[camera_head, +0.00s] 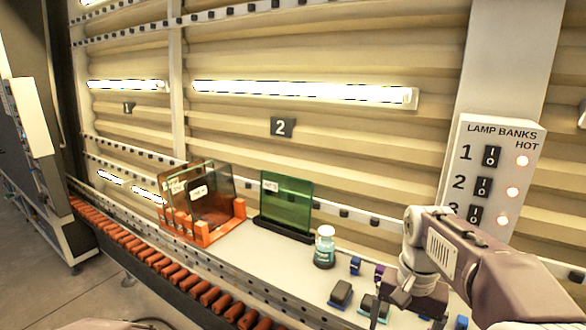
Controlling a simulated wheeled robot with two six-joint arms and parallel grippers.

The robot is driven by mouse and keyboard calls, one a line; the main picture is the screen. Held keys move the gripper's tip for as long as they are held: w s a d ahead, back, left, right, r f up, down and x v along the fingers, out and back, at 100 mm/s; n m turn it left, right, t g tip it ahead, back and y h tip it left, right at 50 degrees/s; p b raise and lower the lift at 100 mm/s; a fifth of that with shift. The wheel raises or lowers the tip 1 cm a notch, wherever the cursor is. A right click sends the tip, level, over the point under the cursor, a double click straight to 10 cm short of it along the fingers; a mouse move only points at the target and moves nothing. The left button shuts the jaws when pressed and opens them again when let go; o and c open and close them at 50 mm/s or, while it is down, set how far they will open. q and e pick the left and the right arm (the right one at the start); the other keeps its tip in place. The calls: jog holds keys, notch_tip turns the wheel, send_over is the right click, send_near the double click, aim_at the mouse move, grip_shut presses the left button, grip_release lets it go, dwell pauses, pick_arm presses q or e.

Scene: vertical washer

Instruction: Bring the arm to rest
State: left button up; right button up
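My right arm comes in from the right edge and bends down at a pale wrist over the shelf's right end. My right gripper (397,298) points down among small items there. Its fingers are small and partly hidden, so I cannot tell if it is open or holds anything. My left gripper is not in view.
A shelf (262,268) runs along the ribbed wall, with orange rollers (172,270) at its front. A lamp-bank panel (490,178) hangs at right.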

pick_arm(q)
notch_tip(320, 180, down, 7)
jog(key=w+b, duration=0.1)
jog(key=b, duration=0.5)
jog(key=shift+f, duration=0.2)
pick_arm(e)
jog(key=s+a+f+n, duration=0.2)
jog(key=s+f+n, duration=0.1)
jog(key=f, duration=0.8)
jog(key=s+a+f+n+t, duration=0.1)
jog(key=s+f+n, duration=0.1)
jog(key=f, duration=1)
jog(key=shift+s+a+f+n, duration=0.15)
jog(key=shift+s+a+n, duration=0.25)
jog(key=shift+s, duration=0.45)
